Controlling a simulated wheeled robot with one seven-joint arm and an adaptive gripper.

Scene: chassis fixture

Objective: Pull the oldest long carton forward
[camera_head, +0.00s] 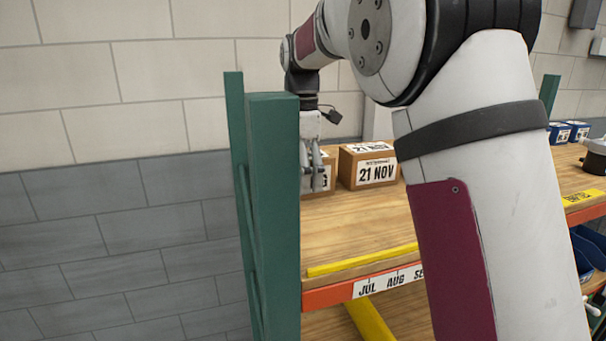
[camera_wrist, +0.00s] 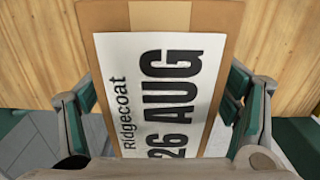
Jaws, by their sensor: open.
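A brown carton (camera_wrist: 165,20) with a white label reading "Ridgecoat 26 AUG" fills the middle of the wrist view. The end of its label shows in the head view, partly hidden by my gripper and the green post. My gripper (camera_wrist: 160,108) is open, with one finger on each side of this carton; I cannot tell whether they touch it. In the head view my gripper (camera_head: 317,168) points down at the carton's front. A second carton (camera_head: 346,168) labelled "21 NOV" stands just right of it on the wooden shelf (camera_head: 350,225).
A green post (camera_head: 272,200) stands close left of my gripper. A yellow strip (camera_head: 360,260) runs along the shelf front, above a JUL, AUG, SEP label strip (camera_head: 388,282). Blue boxes (camera_head: 560,133) stand far right. The shelf before the cartons is clear.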

